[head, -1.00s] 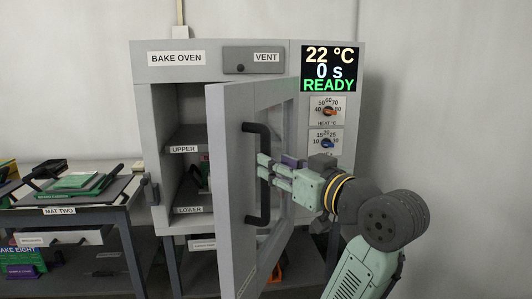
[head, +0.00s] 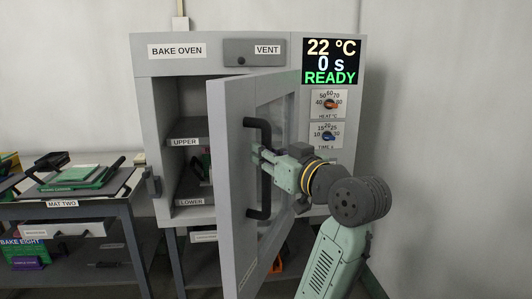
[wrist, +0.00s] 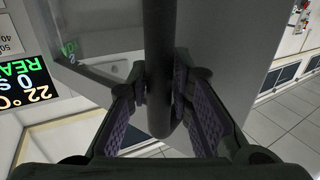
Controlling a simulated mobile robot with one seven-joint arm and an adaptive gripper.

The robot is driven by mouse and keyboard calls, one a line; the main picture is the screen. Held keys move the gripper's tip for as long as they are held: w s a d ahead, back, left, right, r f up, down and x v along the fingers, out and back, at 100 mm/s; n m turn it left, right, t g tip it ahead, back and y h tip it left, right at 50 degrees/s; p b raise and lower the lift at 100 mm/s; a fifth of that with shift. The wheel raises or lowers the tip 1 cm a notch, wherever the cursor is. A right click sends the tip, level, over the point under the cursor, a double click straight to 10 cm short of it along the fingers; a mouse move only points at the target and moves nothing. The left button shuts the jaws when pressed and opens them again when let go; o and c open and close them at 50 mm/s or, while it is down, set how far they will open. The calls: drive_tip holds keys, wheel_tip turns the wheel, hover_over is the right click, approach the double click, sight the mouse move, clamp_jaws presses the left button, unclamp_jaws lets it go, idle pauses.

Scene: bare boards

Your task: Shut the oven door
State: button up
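The bake oven (head: 143,125) stands against the wall with its grey door (head: 228,190) swung part-way open toward me. A dark vertical bar handle (head: 264,195) is on the door's outer face, near its free edge. My gripper (head: 257,158) is at the upper-middle part of this handle. In the wrist view the handle (wrist: 159,50) runs between the two purple-padded fingers of my gripper (wrist: 160,85), which close in on it from both sides. The latch catch (head: 153,186) shows on the oven's left front edge.
Inside the oven, shelves labelled UPPER (head: 187,142) and LOWER (head: 190,203) show, with the lower part partly hidden by the door. The display (head: 331,61) reads 22 °C, 0 s, READY. A table (head: 100,207) with mats and trays stands at the left, close to the oven.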

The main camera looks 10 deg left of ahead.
clamp_jaws()
idle(0.4)
